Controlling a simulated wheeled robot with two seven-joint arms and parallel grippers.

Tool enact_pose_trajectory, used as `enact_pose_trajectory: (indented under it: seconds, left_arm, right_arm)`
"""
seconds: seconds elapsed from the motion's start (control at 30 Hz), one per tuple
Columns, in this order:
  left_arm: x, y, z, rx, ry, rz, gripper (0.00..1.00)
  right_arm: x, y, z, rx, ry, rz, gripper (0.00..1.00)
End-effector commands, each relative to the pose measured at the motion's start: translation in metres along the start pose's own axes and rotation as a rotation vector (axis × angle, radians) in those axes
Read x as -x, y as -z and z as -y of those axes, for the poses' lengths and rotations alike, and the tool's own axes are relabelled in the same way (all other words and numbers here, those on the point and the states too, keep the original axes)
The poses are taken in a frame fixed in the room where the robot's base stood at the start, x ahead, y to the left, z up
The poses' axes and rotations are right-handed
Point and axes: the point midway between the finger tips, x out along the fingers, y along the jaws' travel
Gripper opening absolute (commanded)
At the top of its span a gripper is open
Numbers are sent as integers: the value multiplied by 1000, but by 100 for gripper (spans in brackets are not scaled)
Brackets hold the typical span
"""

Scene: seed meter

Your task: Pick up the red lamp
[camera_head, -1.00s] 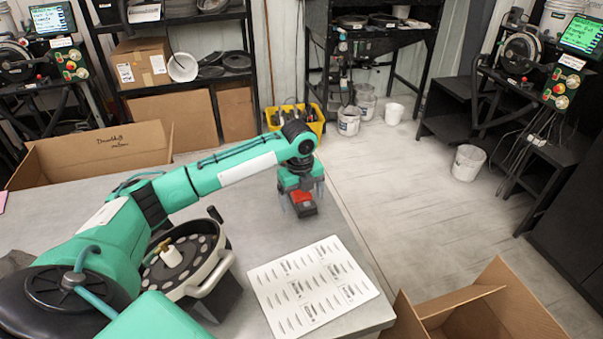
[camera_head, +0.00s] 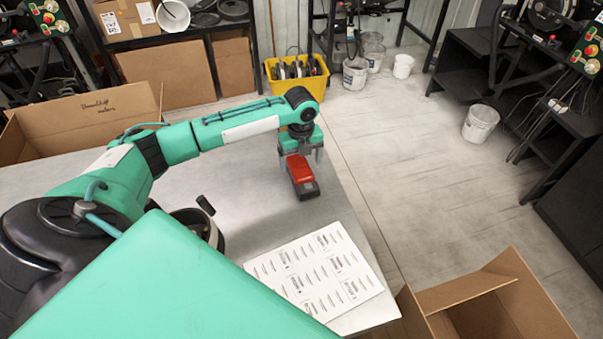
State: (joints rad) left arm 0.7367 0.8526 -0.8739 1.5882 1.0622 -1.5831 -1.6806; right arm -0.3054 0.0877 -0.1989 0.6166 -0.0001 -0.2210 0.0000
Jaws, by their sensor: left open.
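The red lamp (camera_head: 301,174), with a red top and a black end, lies on the grey table near its far right edge. My left gripper (camera_head: 300,158) is open, pointing down over the lamp's far end. One finger shows on each side of the lamp; the near black end sticks out toward me. Whether the fingers touch it I cannot tell. My right gripper is not in view.
A printed white sheet (camera_head: 314,273) lies on the table nearer me. The seed meter (camera_head: 205,226) is mostly hidden behind my teal body part. Open cardboard boxes stand at the left (camera_head: 85,120) and lower right (camera_head: 470,290). A yellow crate (camera_head: 296,80) is on the floor beyond.

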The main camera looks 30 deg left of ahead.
Motion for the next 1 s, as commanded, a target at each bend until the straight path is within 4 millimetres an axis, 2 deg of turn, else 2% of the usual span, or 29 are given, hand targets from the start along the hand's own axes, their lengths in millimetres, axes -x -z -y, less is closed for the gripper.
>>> enact_pose_trajectory:
  seconds: [0.17,0.33,0.5,0.77,1.0]
  left_arm:
    - [-10,0,0,1,0,-1,85]
    - [-32,0,2,1,-2,-2,85]
    - [-54,0,2,0,-2,0,85]
    - [-58,-1,2,-1,0,1,85]
    - [-58,-1,2,-1,0,1,40]
  right_arm:
    - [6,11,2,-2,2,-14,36]
    - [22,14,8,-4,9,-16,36]
    - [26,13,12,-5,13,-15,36]
    - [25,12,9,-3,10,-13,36]
    - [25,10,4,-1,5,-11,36]
